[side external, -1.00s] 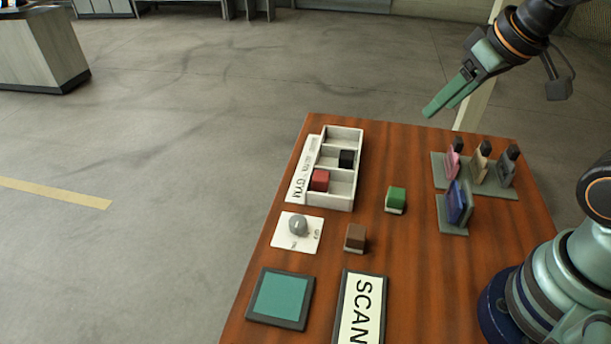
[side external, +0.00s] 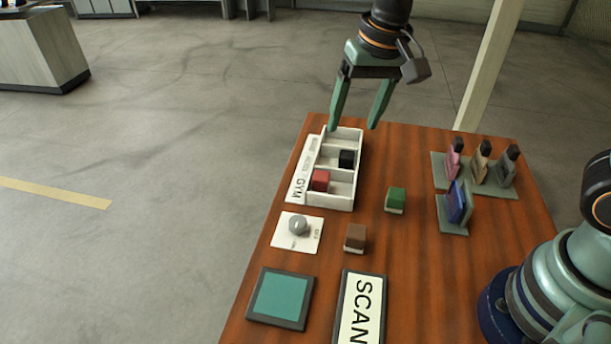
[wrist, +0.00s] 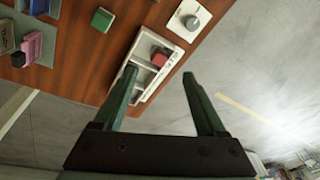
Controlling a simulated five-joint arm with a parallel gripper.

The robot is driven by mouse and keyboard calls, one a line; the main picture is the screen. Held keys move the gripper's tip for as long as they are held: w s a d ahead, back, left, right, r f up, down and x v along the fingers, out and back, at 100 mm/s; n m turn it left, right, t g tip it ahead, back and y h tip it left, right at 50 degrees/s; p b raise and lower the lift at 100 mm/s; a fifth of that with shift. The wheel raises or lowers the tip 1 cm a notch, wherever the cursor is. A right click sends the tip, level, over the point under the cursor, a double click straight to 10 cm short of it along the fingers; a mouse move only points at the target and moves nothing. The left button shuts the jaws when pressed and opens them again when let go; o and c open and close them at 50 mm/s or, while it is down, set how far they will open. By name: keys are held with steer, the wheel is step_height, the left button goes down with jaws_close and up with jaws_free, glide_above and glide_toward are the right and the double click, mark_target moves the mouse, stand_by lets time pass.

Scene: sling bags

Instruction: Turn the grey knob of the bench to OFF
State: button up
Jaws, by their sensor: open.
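The grey knob (side external: 298,225) sits on a white plate (side external: 283,240) with small lettering, at the left edge of the wooden bench (side external: 420,270). Which mark the knob points to is too small to read. The knob also shows at the top of the wrist view (wrist: 192,21). My gripper (side external: 353,128) is open and empty, pointing down above the far end of the bench, over the far end of the white tray. It is well apart from the knob. In the wrist view its two green fingers (wrist: 160,75) stand wide apart.
The white divided tray (side external: 341,205) holds a red block (side external: 320,180) and a black block (side external: 346,159). A green block (side external: 396,199) and a brown block (side external: 355,237) stand on the bench. Small bags (side external: 459,202) stand on grey stands at right. A teal pad (side external: 281,296) and SCAN sign (side external: 362,310) lie nearer.

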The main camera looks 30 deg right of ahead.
mark_target(298, 221)
steer(key=w+a+f+m+g, duration=0.2)
steer(key=a+f, duration=0.6)
steer(key=a, duration=0.2)
steer(key=shift+h, duration=0.3)
steer(key=f, duration=1.2)
steer(key=shift+s+f, duration=0.1)
steer(key=shift+s, duration=0.1)
steer(key=shift+c, duration=0.2)
jaws_close()
